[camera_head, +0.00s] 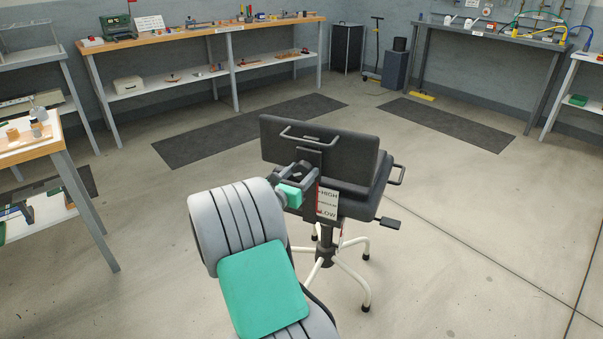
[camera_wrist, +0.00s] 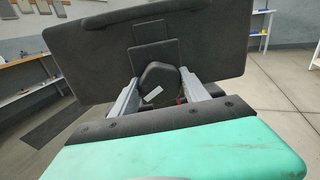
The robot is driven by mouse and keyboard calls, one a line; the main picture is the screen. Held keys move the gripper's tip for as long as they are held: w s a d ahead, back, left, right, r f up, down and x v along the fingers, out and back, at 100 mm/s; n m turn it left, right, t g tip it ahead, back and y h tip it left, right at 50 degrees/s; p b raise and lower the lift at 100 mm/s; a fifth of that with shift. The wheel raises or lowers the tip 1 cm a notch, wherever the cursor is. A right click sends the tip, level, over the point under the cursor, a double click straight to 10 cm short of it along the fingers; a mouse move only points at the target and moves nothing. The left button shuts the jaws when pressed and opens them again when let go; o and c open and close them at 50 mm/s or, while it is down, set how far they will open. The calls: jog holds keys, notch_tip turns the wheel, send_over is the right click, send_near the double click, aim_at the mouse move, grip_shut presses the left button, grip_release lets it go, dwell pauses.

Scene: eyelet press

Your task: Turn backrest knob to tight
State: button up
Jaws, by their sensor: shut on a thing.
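The dark chair (camera_head: 335,150) stands in the middle of the floor with the rear of its backrest (camera_wrist: 215,50) toward me. The black backrest knob (camera_wrist: 157,82) is on the post behind the backrest, with a small pale mark on its face. My gripper (camera_wrist: 158,86) has its two grey fingers on either side of the knob and is shut on it. In the head view my gripper (camera_head: 298,178) is at the post, and the knob is mostly hidden there by my arm. A plate (camera_head: 327,204) marked HIGH and LOW is beside my gripper.
A metal handle (camera_head: 310,137) crosses the backrest top. White chair legs (camera_head: 354,268) spread below. Workbenches (camera_head: 205,30) line the walls. The floor around the chair is open.

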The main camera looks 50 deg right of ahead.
jog(key=shift+m, duration=0.3)
jog(key=m+p, duration=0.2)
jog(key=shift+r+m, duration=0.1)
jog(key=shift+m, duration=0.2)
jog(key=m, duration=0.3)
jog(key=shift+m+y+p, duration=0.3)
jog(key=shift+p, duration=0.05)
jog(key=m, duration=0.4)
jog(key=shift+s, duration=0.1)
jog(key=m, duration=0.1)
jog(key=m+b, duration=0.1)
jog(key=m, duration=0.1)
jog(key=shift+f+m+t, duration=0.25)
jog(key=shift+m+t, duration=0.05)
jog(key=m+b, duration=0.3)
jog(key=m, duration=0.1)
jog(key=shift+t+y, duration=0.3)
jog(key=m+b, duration=0.3)
jog(key=m, duration=0.1)
jog(key=shift+t, duration=0.3)
jog(key=shift+r, duration=0.1)
